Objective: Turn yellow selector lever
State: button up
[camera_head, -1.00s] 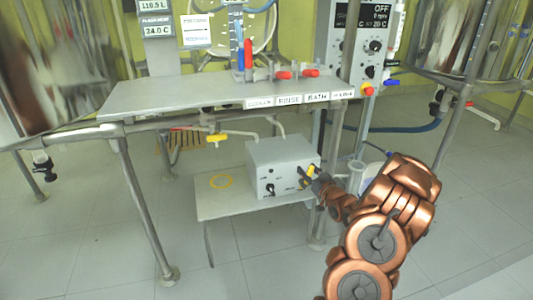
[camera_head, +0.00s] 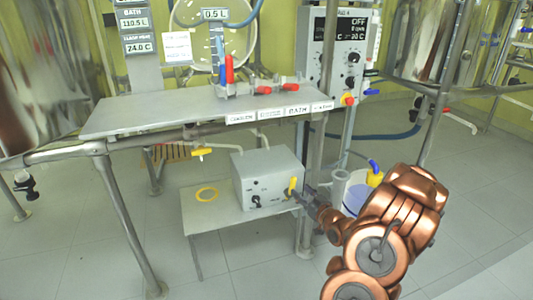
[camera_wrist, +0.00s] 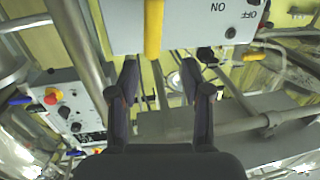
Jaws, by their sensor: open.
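The yellow selector lever (camera_head: 292,186) is on the front of a grey box (camera_head: 268,178), near its right edge. It stands about upright. In the wrist view the lever (camera_wrist: 153,28) runs vertically down the box face, beside upside-down ON and OFF labels. My gripper (camera_wrist: 160,68) is open there, its two dark fingers apart. The lever's lower end lies just ahead of the fingertips, in line with the gap; I cannot tell whether either finger touches it. In the head view my gripper (camera_head: 303,196) is close to the right of the lever.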

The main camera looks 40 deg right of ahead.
jog(key=w+a+r+n+g+p, duration=0.1)
jog(key=a+r+g+p, duration=0.3)
jog(key=a+r+p, duration=0.3)
jog(key=w+a+r+n+g+p, duration=0.1)
jog(key=a+r+g+p, duration=0.4)
jog(key=r, duration=0.8)
jog(key=shift+w+a+y+p, duration=0.2)
jog(key=shift+a+y+p, duration=0.2)
jog(key=shift+a+p, duration=1.35)
jog(key=shift+d+p, duration=0.45)
jog(key=shift+p, duration=0.1)
